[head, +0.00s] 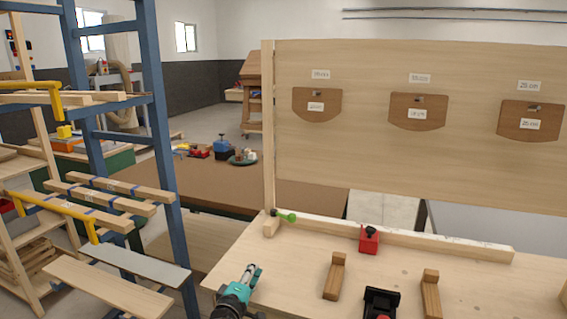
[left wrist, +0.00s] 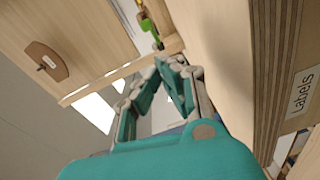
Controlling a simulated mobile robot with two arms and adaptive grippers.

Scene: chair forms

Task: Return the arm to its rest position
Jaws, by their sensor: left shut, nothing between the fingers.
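My left gripper (head: 253,269) is teal and grey and shows at the bottom of the head view, over the left end of the wooden workbench (head: 300,262). It is shut with nothing between its fingers. In the left wrist view its fingertips (left wrist: 172,66) come together near the middle. My right gripper is not in view.
A green-handled item (head: 286,216) and a red block (head: 369,239) are at the bench's back rail. Two wooden blocks (head: 334,277) (head: 431,293) and a black-and-red item (head: 380,303) stand on the bench. A blue rack (head: 168,170) stands left. A panel edge marked "Labels" (left wrist: 303,92) shows close by.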

